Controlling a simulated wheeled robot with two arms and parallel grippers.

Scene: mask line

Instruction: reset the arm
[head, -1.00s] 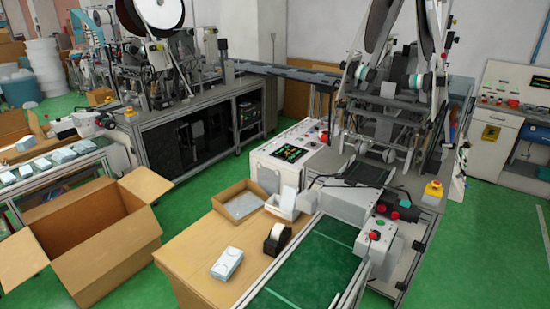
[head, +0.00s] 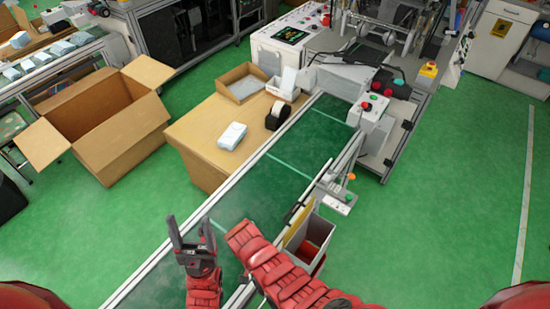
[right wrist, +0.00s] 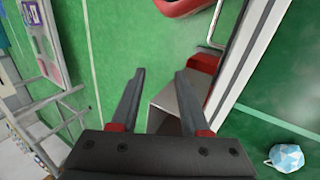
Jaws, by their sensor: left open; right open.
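My left gripper (head: 190,222) shows at the lower left of centre in the head view, over the near part of the green conveyor. Its dark fingers point up the picture, spread apart with nothing between them. My red right arm (head: 280,270) reaches in from the lower right across the belt's edge. Its gripper cannot be made out in the head view. In the right wrist view my right gripper (right wrist: 160,75) is open and empty, with green surface and part of a grey container (right wrist: 172,98) beyond the fingers.
The green conveyor (head: 250,195) runs up toward the machine. A wooden table (head: 200,140) holds a white pack (head: 232,135), a tape dispenser (head: 278,115) and a tray (head: 243,90). An open carton (head: 100,115) stands left. A grey bin (head: 322,232) stands beside the conveyor. Floor at right is clear.

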